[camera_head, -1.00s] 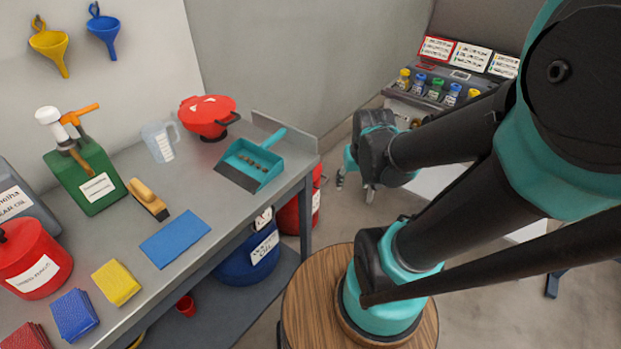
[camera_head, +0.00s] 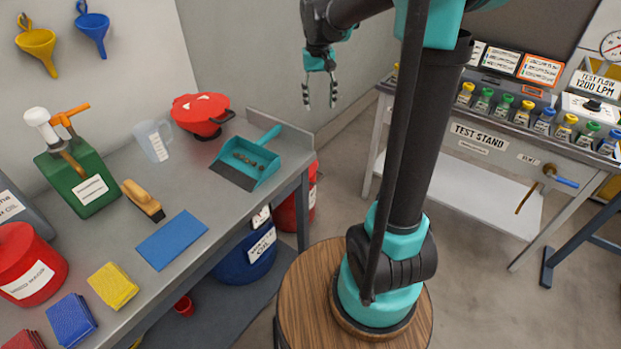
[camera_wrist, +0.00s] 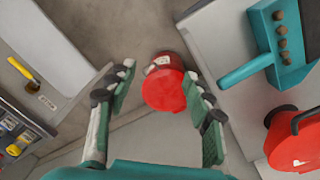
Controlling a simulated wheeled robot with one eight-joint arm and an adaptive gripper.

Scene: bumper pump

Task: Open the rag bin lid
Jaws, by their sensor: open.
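A red bin with a white label (camera_head: 304,200) stands on the floor beyond the end of the workbench, partly hidden by the bench. In the wrist view its round red lid (camera_wrist: 166,92) looks shut and lies between and beyond my fingertips. My gripper (camera_head: 320,104) points down, open and empty, above the floor past the bench end. Both fingers of my gripper (camera_wrist: 158,74) show apart in the wrist view, not touching the bin. Another red lidded can (camera_head: 28,262) stands on the bench at the left; its label is hard to read.
A blue drum (camera_head: 247,258) stands below. The test stand (camera_head: 480,140) is at the right.

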